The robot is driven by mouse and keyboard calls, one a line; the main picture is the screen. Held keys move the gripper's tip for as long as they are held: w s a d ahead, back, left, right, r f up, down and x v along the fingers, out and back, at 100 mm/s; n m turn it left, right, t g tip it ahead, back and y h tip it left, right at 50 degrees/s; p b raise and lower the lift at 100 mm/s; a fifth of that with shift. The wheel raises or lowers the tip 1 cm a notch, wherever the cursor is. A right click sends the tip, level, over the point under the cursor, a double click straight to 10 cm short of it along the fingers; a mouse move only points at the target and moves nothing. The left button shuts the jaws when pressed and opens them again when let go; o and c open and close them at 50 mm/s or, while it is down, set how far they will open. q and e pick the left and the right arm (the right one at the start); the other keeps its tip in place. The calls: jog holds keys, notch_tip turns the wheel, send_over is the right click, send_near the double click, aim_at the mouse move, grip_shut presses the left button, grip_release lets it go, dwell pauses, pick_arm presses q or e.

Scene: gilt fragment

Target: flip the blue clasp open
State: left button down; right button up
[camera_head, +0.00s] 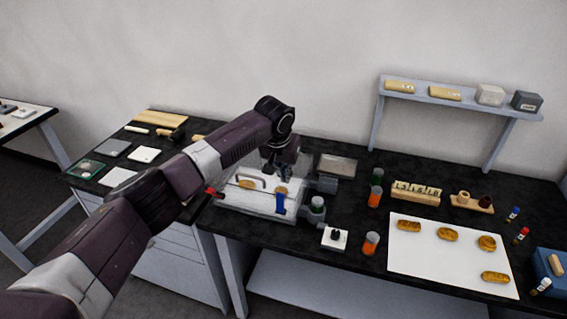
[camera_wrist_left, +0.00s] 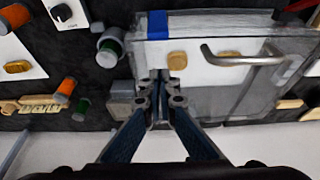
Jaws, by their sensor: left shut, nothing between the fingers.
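The blue clasp (camera_head: 280,204) is an upright blue strip on the front of a clear lidded case (camera_head: 243,204), near its right end. It also shows at the top of the left wrist view (camera_wrist_left: 157,24). A metal bar handle (camera_wrist_left: 245,58) sits on the lid, and gold-brown pieces show inside the case. My left gripper (camera_head: 280,176) is over the right part of the case, behind the clasp. Its fingers are shut and empty in the left wrist view (camera_wrist_left: 157,84). The clasp stands apart from the fingertips in that view. My right gripper is not in view.
A grey fixture with a round knob (camera_head: 317,205) stands right of the case. A small white switch plate (camera_head: 334,238) and orange-bodied vials (camera_head: 370,244) are nearby. A white mat (camera_head: 440,268) with several golden pieces lies further right. A raised shelf (camera_head: 460,98) stands behind.

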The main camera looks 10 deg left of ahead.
aim_at(281, 201)
pick_arm(q)
jog(key=shift+f+p, duration=0.2)
jog(key=shift+p, duration=0.1)
jog(key=shift+s+a+p, duration=0.2)
jog(key=shift+s+p, duration=0.75)
jog(key=shift+s, duration=0.6)
jog(key=shift+s+f, duration=0.1)
jog(key=shift+s, duration=0.3)
jog(key=shift+d, duration=0.1)
jog(key=shift+w, duration=0.1)
